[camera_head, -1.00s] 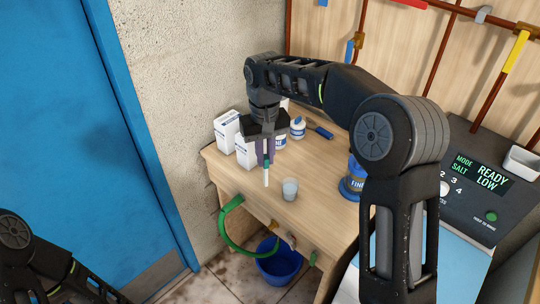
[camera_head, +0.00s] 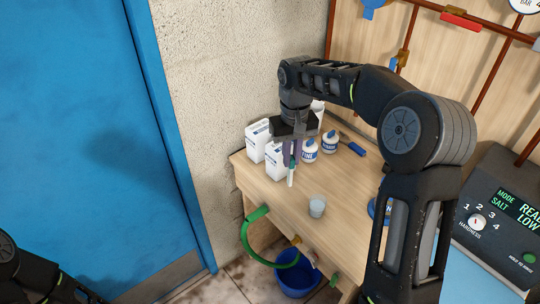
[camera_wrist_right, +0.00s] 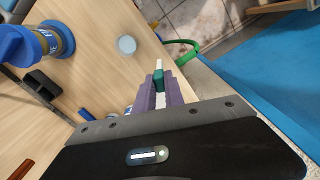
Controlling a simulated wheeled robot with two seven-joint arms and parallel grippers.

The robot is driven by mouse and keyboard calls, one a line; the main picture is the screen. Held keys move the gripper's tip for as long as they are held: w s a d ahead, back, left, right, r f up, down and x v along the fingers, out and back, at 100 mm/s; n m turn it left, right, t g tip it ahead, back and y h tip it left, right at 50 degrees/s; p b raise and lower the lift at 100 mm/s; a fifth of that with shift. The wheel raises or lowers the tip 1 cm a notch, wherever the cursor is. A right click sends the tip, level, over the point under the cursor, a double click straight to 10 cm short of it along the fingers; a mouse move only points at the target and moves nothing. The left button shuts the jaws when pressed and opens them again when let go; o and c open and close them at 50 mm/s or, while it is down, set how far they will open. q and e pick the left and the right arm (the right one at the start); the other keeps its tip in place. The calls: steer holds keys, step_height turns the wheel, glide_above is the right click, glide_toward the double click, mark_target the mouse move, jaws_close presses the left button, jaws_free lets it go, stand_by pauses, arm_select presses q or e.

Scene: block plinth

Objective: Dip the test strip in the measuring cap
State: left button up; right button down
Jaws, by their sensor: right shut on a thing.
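The test strip (camera_head: 291,179) is a thin white stick with a green grip, held pointing down over the wooden bench. My right gripper (camera_head: 290,158) is shut on its green part. In the right wrist view, the strip's green grip (camera_wrist_right: 158,79) sits between the purple fingers (camera_wrist_right: 161,92). The measuring cap (camera_head: 317,206) is a small translucent cup standing upright near the bench's front edge. The strip is apart from it, up and left of it in the head view. The cap (camera_wrist_right: 127,44) also shows left of the strip in the right wrist view. My left gripper is out of view.
White cartons (camera_head: 258,139), small bottles (camera_head: 330,141) and a blue-handled tool (camera_head: 355,148) stand or lie at the bench's back. A blue-lidded jar (camera_wrist_right: 52,38) is to the cap's right in the head view. A green hose (camera_head: 247,236) and blue bucket (camera_head: 297,280) are at the front.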

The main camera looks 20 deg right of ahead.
steer(key=s+d+n, duration=0.5)
steer(key=d+n, duration=0.2)
steer(key=n, duration=0.3)
steer(key=shift+s+r+n+p, duration=0.25)
steer(key=shift+s+n+p, duration=0.05)
steer(key=shift+p, duration=0.15)
steer(key=shift+f, duration=0.25)
step_height(320, 180, down, 10)
steer(key=b, duration=0.7)
steer(key=shift+r, duration=0.2)
steer(key=shift+r, duration=0.15)
stand_by(1.7)
step_height(320, 180, up, 9)
steer(key=p, duration=0.7)
